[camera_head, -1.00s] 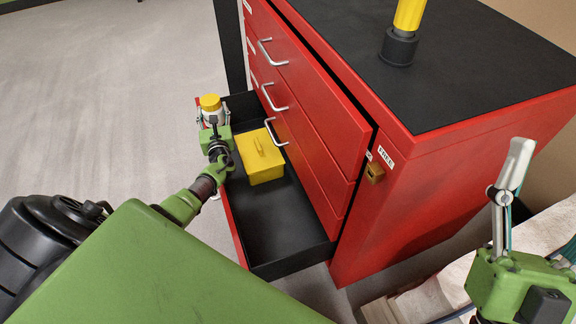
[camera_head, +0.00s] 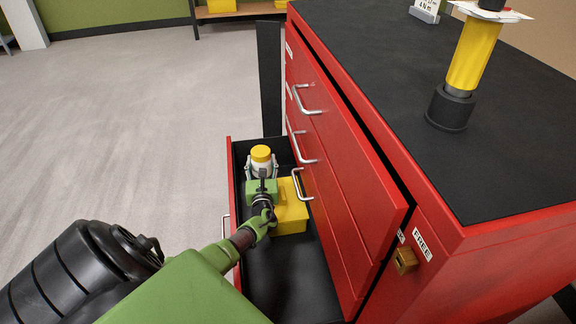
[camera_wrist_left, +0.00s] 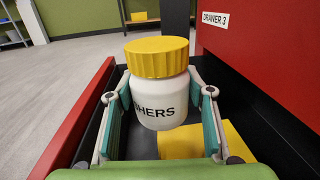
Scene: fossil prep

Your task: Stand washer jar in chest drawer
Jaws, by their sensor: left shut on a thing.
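The washer jar (camera_wrist_left: 160,92) is white with a yellow ribbed lid and part of a label ending "HERS". My left gripper (camera_wrist_left: 160,108) is shut on it, one finger on each side. In the head view the jar (camera_head: 261,163) is upright over the far end of the open bottom drawer (camera_head: 275,285) of the red chest (camera_head: 350,160). My left gripper (camera_head: 262,172) reaches in over the drawer's near side. The jar's base is partly hidden, so I cannot tell whether it touches the drawer floor. My right gripper is out of view.
A yellow box (camera_head: 291,212) lies in the drawer beside my left gripper. The closed drawers' handles (camera_head: 303,145) stick out above the open drawer. A yellow cylinder (camera_head: 470,60) stands on the black chest top. The drawer's near end is empty.

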